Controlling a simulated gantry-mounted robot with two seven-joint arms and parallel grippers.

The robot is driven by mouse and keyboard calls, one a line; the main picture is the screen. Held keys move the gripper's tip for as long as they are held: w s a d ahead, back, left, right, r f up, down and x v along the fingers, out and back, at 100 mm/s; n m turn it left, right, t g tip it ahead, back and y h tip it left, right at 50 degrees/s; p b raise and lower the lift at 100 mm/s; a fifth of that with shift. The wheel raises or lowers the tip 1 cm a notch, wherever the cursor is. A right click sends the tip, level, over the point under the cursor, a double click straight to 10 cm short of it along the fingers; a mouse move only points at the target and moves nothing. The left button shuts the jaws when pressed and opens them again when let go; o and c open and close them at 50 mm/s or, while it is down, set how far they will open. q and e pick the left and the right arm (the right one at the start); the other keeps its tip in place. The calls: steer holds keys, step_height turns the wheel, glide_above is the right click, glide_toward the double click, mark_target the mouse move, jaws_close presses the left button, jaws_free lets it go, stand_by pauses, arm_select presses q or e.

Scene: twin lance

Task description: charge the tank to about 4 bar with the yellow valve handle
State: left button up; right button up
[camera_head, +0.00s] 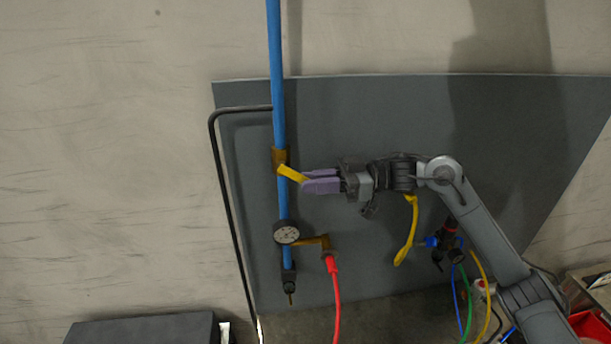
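The yellow valve handle (290,173) slants down and right from a brass valve (279,158) on the upright blue pipe (278,70). My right gripper (309,182), with purple fingers, comes in from the right at the handle's free end. Its fingers are close together and look shut on the handle's tip, which they partly hide. A round white-faced gauge (287,233) sits on the pipe below the valve. Its needle is too small to read. My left gripper is out of view. I cannot make out the tank for certain.
A red hose (334,290) hangs from a brass fitting (318,242) right of the gauge. A black bent tube (225,190) runs left of the pipe. A yellow strap-like piece (408,235) hangs below my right wrist. A dark box (145,330) stands at lower left.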

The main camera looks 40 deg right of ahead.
steer(key=shift+x, duration=1)
jaws_close()
stand_by(0.8)
